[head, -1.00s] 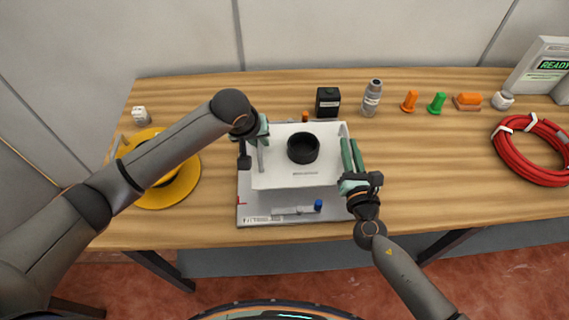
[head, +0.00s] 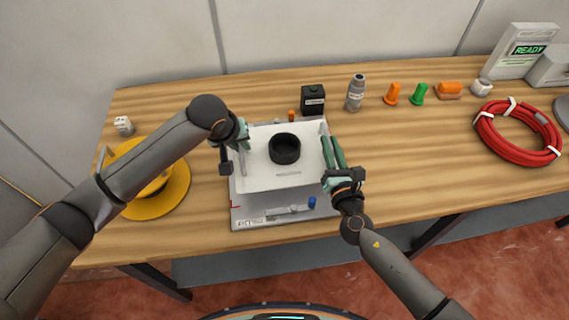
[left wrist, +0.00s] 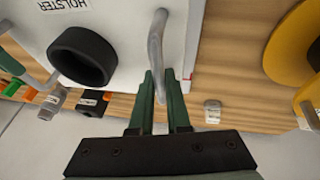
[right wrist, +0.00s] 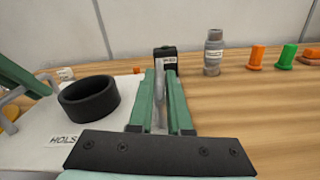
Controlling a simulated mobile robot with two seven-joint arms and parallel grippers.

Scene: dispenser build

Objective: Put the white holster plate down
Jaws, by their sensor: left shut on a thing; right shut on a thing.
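The white holster plate (head: 258,178), with a black ring (head: 284,149) on top, is over the grey board (head: 243,213) on the table. My left gripper (head: 243,145) is shut on the plate's left handle; the left wrist view shows this grey handle (left wrist: 157,45) between the green fingers. My right gripper (head: 330,140) is at the plate's right edge, shut on the other handle, seen between its fingers in the right wrist view (right wrist: 158,90). The plate looks about level. I cannot tell whether its underside touches the board. The plate hides most of the board.
A blue-capped marker (head: 311,202) lies at the board's front. Behind stand a black box (head: 313,101) and a grey bottle (head: 355,93). A yellow spool (head: 178,190) is left. Orange and green pieces and a red cable coil (head: 490,133) are right. Table right of the board is clear.

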